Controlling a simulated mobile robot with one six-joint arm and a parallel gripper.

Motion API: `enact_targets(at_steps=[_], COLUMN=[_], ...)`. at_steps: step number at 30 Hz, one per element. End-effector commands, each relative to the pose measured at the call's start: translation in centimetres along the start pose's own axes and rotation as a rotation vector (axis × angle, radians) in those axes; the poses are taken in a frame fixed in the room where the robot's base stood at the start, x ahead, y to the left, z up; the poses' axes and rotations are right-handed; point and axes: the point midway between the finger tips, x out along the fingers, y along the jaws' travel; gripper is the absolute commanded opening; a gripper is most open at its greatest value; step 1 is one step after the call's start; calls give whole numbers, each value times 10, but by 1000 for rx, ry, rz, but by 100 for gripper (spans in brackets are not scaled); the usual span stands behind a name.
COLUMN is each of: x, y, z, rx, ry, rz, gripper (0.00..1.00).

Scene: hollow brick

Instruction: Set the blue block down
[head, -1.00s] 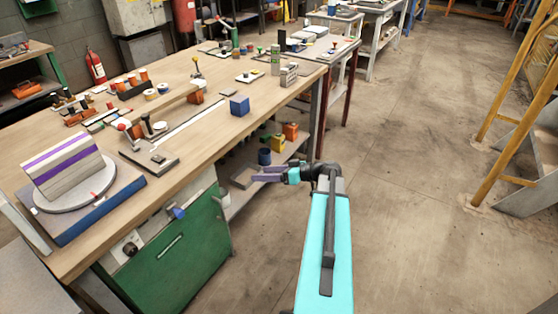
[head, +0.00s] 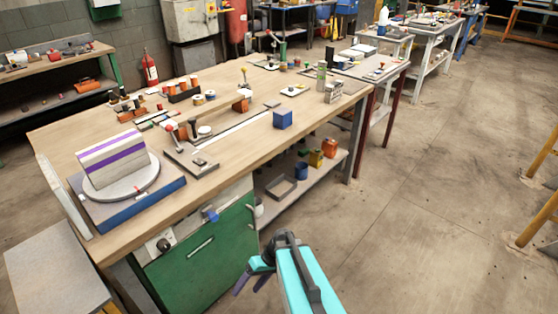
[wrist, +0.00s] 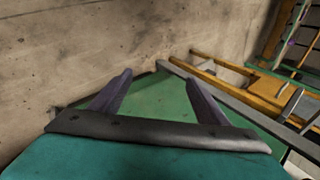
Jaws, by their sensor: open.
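The blue block (head: 282,118) sits on the wooden workbench (head: 235,141) near its front edge, right of the middle, in the head view. My gripper (head: 250,286) is low in front of the bench's green cabinet, well below and apart from the block. Its purple fingers are spread with nothing between them. In the wrist view my gripper (wrist: 160,88) is also open and empty, with a green surface and bare floor beyond it. The block does not show in the wrist view.
A striped block (head: 113,160) stands on a round turntable at the bench's left end. A metal bracket (head: 190,160) lies left of the blue block. The shelf below holds a tray (head: 281,187) and several coloured blocks.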

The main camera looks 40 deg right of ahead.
Motion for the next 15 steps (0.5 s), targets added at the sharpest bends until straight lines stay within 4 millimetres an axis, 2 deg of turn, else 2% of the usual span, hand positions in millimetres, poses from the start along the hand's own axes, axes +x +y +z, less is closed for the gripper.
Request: enact_targets(at_steps=[1,6,15], x=[16,54,95], y=[-5,-10,-7], z=[15,61,141], rx=[12,61,108], ry=[-51,-197,-401], rz=[24,128,366], gripper=[69,69,69])
